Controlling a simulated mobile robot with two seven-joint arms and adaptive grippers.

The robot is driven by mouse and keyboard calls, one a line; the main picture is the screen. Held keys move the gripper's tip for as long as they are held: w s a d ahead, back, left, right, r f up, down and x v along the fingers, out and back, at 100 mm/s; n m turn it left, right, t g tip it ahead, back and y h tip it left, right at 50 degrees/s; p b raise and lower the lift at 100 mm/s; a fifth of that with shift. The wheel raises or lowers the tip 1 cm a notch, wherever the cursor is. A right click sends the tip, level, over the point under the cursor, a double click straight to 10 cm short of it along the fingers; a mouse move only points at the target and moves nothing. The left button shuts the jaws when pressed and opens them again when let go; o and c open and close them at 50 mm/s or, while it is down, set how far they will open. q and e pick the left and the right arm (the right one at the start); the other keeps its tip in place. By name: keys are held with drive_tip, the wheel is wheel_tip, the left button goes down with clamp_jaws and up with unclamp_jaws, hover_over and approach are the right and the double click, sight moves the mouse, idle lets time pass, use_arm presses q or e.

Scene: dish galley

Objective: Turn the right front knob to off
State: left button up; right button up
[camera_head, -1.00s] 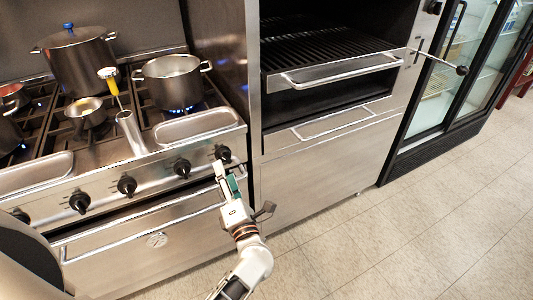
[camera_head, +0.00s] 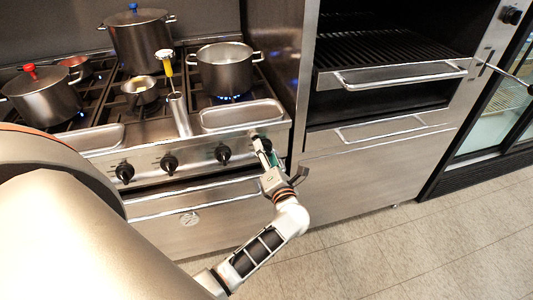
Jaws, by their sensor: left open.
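A row of black knobs runs along the front of the steel stove (camera_head: 190,176). The rightmost knob (camera_head: 256,137) is mostly hidden behind my left gripper (camera_head: 264,147), so its pointer angle cannot be read. The left gripper is open, with its fingers at this knob; whether they touch it is unclear. The other visible knobs are one left of it (camera_head: 222,154), one further left (camera_head: 169,163) and one near my grey arm part (camera_head: 124,172). Blue flames (camera_head: 230,97) burn under the pot (camera_head: 226,70) on the right front burner. My right gripper is not in view.
An oven handle (camera_head: 195,194) runs below the knobs. A grill cabinet (camera_head: 375,170) stands to the right. The floor there is clear.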

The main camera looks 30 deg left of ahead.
use_arm(q)
drive_tip(key=c, duration=1.1)
drive_tip(key=shift+r+m+p, duration=0.2)
drive_tip(key=shift+m+p, duration=1.4)
drive_tip(key=shift+p, duration=0.05)
drive_tip(key=m+p, duration=0.2)
drive_tip(key=shift+m, duration=0.3)
drive_tip(key=shift+m+p, duration=0.55)
drive_tip(key=shift+m, duration=0.05)
drive_tip(key=shift+f, duration=0.1)
drive_tip(key=o, duration=1.1)
